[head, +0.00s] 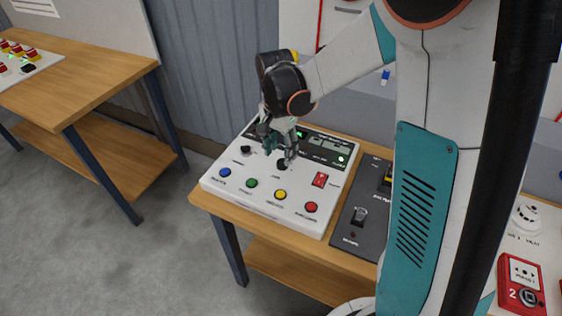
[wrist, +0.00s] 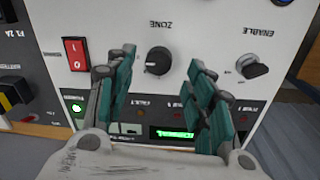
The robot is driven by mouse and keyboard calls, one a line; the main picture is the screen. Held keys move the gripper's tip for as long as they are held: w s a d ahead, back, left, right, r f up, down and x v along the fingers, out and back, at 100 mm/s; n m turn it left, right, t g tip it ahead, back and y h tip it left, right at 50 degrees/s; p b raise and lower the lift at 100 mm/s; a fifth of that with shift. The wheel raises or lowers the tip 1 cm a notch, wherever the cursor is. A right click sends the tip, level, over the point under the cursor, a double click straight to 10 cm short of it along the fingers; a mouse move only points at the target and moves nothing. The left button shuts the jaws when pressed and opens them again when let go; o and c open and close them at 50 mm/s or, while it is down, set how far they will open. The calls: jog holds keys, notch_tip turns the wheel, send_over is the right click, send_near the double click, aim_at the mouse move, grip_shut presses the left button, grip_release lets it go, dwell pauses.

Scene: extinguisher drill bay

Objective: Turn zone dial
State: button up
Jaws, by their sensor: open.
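The zone dial, a round black knob with a white mark (wrist: 158,61), sits on the white control panel (head: 236,189), with the word ZONE printed beside it. In the head view the zone dial (head: 283,164) shows just below my gripper. My gripper (head: 285,150) is over the panel, fingers pointing down at it. In the wrist view my gripper (wrist: 163,85) is open, its two teal fingers apart, one on each side of the dial in the picture.
A black ENABLE knob (wrist: 254,67) is beside the dial, and a red rocker switch (wrist: 76,53) is on the other side. Coloured buttons, such as the yellow one (head: 280,195), line the panel's front. A dark box with a switch (head: 359,214) stands at right.

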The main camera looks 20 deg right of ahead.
aim_at(281, 162)
jog(key=shift+s+f+b, duration=0.1)
jog(key=shift+f+b, duration=0.3)
jog(key=shift+f, duration=1.5)
jog(key=shift+c, duration=0.6)
jog(key=c, duration=0.9)
